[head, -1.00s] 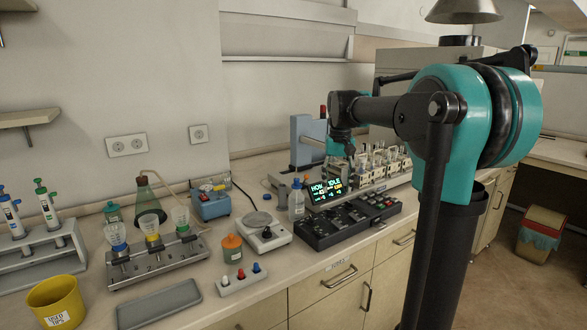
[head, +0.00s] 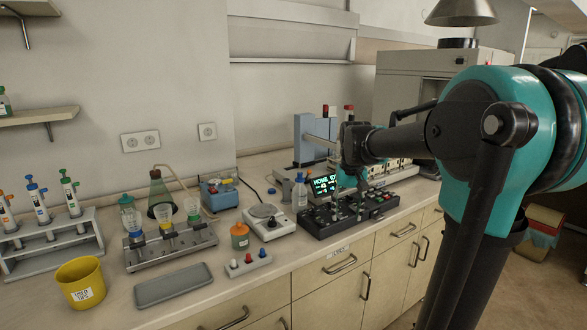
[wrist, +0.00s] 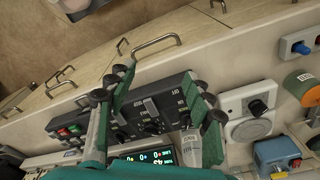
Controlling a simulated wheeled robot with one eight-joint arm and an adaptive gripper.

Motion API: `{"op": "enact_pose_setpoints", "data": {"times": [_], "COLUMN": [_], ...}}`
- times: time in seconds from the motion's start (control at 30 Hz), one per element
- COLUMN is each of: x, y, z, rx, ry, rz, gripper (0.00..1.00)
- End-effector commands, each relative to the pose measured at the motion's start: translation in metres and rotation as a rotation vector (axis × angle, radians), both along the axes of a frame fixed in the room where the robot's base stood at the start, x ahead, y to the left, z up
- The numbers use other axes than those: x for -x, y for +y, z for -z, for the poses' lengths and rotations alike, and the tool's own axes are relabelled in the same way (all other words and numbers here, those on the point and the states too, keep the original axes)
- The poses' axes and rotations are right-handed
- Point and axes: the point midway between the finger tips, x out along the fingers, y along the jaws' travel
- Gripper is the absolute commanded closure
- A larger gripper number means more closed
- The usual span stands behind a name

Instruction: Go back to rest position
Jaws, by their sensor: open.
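My gripper (head: 348,190) hangs from my teal and black arm over the black control panel (head: 318,224) on the bench. In the wrist view my gripper (wrist: 163,80) shows its two green and black fingers spread apart with nothing between them. The control panel (wrist: 135,108), with its knobs and switches, lies behind the fingers. I cannot tell how far above the panel the fingertips are. The lit display (head: 324,186) behind the panel is partly hidden by my gripper.
A white round-plate device (head: 268,221), an orange jar (head: 240,236) and a blue box (head: 219,194) stand further left.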

Motion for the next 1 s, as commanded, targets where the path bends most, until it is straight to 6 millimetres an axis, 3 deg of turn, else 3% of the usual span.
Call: {"op": "enact_pose_setpoints", "data": {"times": [0.17,0.4,0.5,0.7,1.0], "x": [0.041,0.136,0.169,0.199,0.199], "y": [-0.009,-0.022,-0.026,-0.028,-0.028], "z": [0.046,0.139,0.167,0.191,0.191], "rx": [-0.002,0.002,0.006,0.01,0.01], "ry": [-0.061,-0.192,-0.235,-0.274,-0.276], "rz": [-0.005,-0.017,-0.021,-0.025,-0.025], "gripper": [0.48,0.48,0.48,0.48,0.48]}}
